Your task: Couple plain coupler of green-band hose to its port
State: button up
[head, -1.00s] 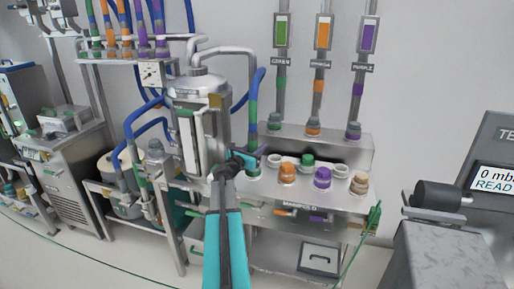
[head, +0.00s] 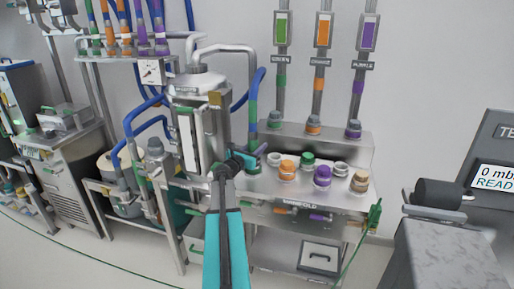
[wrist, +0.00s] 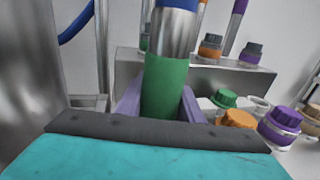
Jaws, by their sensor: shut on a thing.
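The green-band hose (head: 253,105) comes down as a blue tube with a metal sleeve and a green band. In the wrist view its green band (wrist: 165,85) stands upright between the two purple fingers of my gripper (wrist: 160,108). My gripper (head: 250,158) is shut on the hose at the left end of the manifold bench. The hose's lower end, with its coupler, is hidden behind my gripper, so I cannot tell whether it touches a port. A pipe labelled green (head: 281,75) ends in a grey fitting (head: 275,119) on the raised shelf.
On the manifold bench (head: 255,185) are an orange cap (head: 287,168), a green cap (head: 307,157), a purple cap (head: 322,175), a tan cap (head: 360,181) and open white rings (head: 341,168). A metal vessel (head: 200,125) stands close left. A dark cylinder (head: 438,194) lies right.

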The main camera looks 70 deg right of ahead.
jog(key=shift+f+b, duration=0.5)
jog(key=shift+f, duration=0.15)
dwell(1.3)
jog(key=o, duration=1.4)
jog(key=shift+c, duration=0.2)
jog(key=shift+a, duration=0.15)
jog(key=b+v, duration=0.2)
jog(key=v, duration=1.1)
jog(key=shift+a, duration=0.3)
jog(key=shift+s, duration=0.1)
